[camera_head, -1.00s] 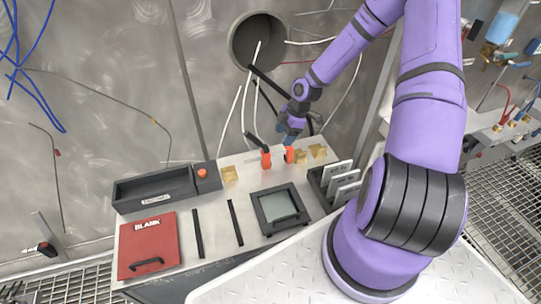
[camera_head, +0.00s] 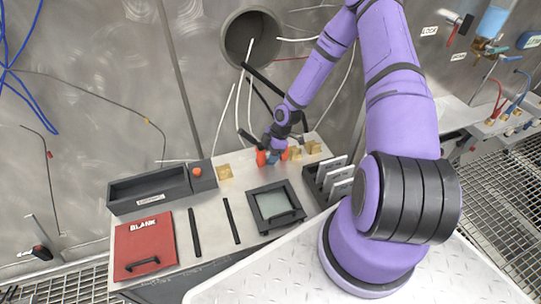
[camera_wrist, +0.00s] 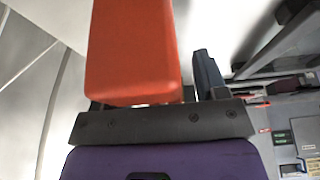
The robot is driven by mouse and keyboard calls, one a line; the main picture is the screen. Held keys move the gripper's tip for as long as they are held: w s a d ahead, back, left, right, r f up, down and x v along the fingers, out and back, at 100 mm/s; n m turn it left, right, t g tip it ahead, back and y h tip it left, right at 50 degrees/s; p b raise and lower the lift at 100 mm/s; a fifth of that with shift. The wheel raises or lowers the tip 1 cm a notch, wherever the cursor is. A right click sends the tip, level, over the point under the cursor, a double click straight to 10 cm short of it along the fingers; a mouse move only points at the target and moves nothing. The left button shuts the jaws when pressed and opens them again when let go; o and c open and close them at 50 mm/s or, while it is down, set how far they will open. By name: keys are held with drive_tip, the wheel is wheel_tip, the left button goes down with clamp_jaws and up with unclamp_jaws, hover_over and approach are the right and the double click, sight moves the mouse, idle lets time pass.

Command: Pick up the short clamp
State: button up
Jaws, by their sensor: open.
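The clamp stands at the back of the bench in the head view, showing an orange part (camera_head: 261,158) and a black end beside it. A second orange part shows just right of my gripper. My gripper (camera_head: 272,156) is down at the clamp with its bluish fingertips between these orange parts. In the wrist view a large orange block (camera_wrist: 132,50) fills the space in front of the gripper, very close. One dark finger (camera_wrist: 208,75) shows to its right; the other finger is hidden. My gripper is open. Whether the fingers touch the clamp cannot be told.
Brass blocks (camera_head: 312,147) stand right of the clamp, with another (camera_head: 224,171) to its left. A dark tray (camera_head: 150,190), a red BLANK panel (camera_head: 144,245), a framed screen (camera_head: 275,205) and a card rack (camera_head: 312,180) occupy the bench. White cables hang from the wall opening (camera_head: 250,38).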

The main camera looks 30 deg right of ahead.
clamp_jaws()
idle(0.4)
